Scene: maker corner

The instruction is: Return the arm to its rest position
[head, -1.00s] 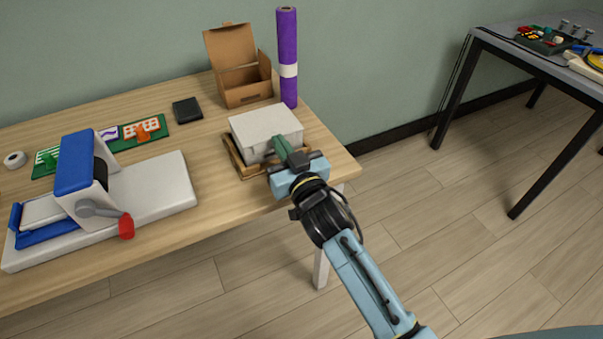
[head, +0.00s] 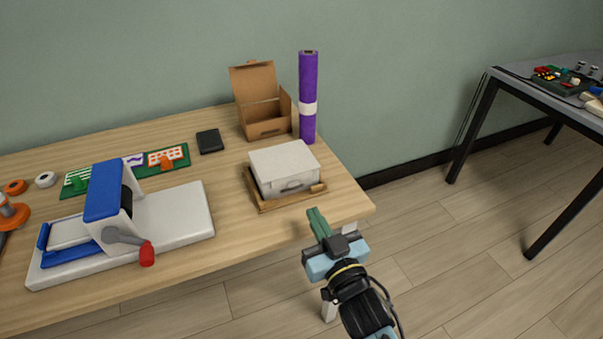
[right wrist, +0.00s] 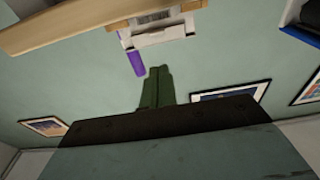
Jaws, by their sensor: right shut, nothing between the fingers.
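My right gripper (head: 318,222) is in front of the table's front right edge in the head view, with its green fingers shut and nothing between them. In the right wrist view its fingers (right wrist: 157,86) show together at the middle. A white box with a handle (head: 284,168) sits on a wooden tray (head: 290,201) at the table's right end. The gripper is apart from both, on the near side of them. My left gripper is not in view.
The wooden table (head: 240,225) holds a blue and white press with a red-tipped handle (head: 170,220), an open cardboard box (head: 268,128), a purple roll (head: 308,85) and a black pad (head: 210,141). A dark-legged table (head: 500,85) stands at the right. Open floor (head: 450,250) lies between.

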